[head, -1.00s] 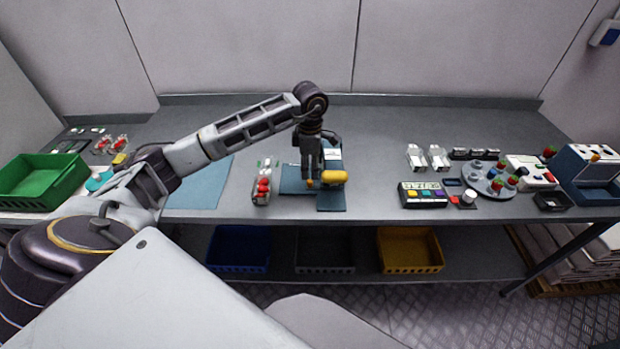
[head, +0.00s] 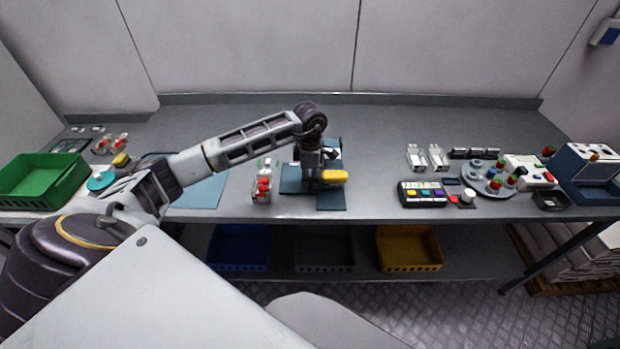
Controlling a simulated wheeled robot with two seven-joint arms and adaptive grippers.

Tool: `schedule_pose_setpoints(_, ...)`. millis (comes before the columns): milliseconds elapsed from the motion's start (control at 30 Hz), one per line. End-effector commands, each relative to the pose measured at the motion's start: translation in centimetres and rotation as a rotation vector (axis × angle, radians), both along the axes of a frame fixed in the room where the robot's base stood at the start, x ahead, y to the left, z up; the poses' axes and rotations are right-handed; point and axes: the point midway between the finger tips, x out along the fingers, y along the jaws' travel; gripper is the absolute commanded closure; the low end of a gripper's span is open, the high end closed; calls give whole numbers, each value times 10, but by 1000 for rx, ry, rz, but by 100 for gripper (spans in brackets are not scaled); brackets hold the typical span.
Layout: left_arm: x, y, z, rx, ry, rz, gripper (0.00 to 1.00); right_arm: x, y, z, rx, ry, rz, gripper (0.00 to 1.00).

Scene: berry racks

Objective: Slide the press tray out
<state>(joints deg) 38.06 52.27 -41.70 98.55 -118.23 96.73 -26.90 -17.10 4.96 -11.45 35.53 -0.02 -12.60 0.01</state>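The press is a blue device (head: 333,150) with a yellow handle (head: 334,176) near the front middle of the bench. Flat blue plates lie at its base: one at the left (head: 290,181) and one at the front (head: 331,203). I cannot tell for sure which is the tray. My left gripper (head: 313,184) points down over the press base, just left of the yellow handle. It hides part of the press. Its fingers are dark and small, so their opening and any contact are unclear. My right gripper is out of view.
A clear rack with red berries (head: 262,189) stands left of the press. A blue mat (head: 205,192) and a green crate (head: 42,180) are farther left. A button panel (head: 422,194) and a round berry carousel (head: 487,180) stand to the right. The bench behind the press is clear.

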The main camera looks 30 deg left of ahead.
Motion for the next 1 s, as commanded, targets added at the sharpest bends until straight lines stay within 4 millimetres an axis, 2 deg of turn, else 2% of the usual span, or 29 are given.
schedule_pose_setpoints(33,0,0,0,0,0,0,84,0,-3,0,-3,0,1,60)
schedule_pose_setpoints(167,0,0,0,0,0,0,100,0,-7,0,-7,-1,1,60)
schedule_pose_setpoints(567,-1,3,0,0,0,1,100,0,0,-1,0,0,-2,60)
schedule_pose_setpoints(800,-10,18,-1,1,0,2,100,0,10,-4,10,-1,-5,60)
schedule_pose_setpoints(1000,-18,33,-1,3,-1,3,100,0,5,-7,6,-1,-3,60)
